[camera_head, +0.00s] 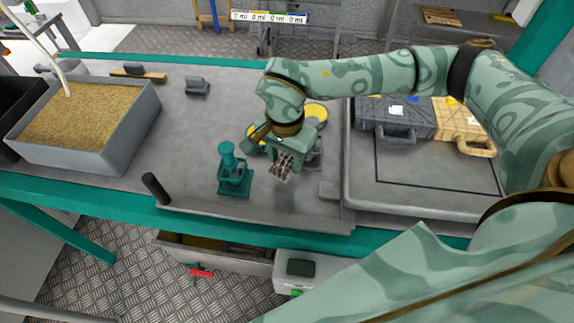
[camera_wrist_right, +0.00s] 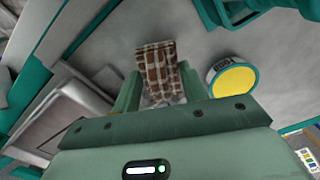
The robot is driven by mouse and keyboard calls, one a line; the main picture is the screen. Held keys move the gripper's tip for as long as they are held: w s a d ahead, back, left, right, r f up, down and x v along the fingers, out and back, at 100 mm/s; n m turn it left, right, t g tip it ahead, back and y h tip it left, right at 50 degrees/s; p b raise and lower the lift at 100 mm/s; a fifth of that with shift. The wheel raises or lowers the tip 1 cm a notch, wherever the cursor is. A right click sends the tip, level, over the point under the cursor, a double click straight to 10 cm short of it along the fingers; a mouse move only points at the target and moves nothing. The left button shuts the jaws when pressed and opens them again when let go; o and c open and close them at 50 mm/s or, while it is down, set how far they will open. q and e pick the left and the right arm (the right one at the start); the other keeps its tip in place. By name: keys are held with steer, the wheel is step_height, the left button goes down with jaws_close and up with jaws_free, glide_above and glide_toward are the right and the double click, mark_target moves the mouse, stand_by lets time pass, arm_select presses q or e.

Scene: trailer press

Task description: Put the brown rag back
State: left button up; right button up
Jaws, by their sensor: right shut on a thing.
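The brown rag (camera_head: 282,167) is a small brown-and-white checked cloth. It hangs from my right gripper (camera_head: 278,152) above the grey worktop (camera_head: 190,135), just right of the green press. In the right wrist view the rag (camera_wrist_right: 160,68) sits between the two green fingers of my right gripper (camera_wrist_right: 157,90), which is shut on it. I cannot tell whether its lower end touches the worktop. My left gripper is not in view.
A green press (camera_head: 234,172) stands left of the rag. A yellow-topped round thing (camera_head: 316,114) is behind the gripper. A grain-filled tray (camera_head: 140,110) is at left. Cases (camera_head: 397,120) lie at right on a raised grey surface. Bare worktop lies left of the press.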

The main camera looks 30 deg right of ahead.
mark_target(288, 168)
steer(key=shift+w+d+f, duration=0.1)
steer(key=shift+d+f, duration=0.15)
steer(key=shift+f, duration=0.1)
steer(key=shift+w+d+f+b, duration=0.15)
steer(key=shift+f+b, duration=0.3)
steer(key=shift+f, duration=1.2)
steer(key=shift+f, duration=0.3)
steer(key=o, duration=1)
step_height(288, 168, up, 13)
steer(key=shift+f+p, duration=0.15)
steer(key=shift+p, duration=1.05)
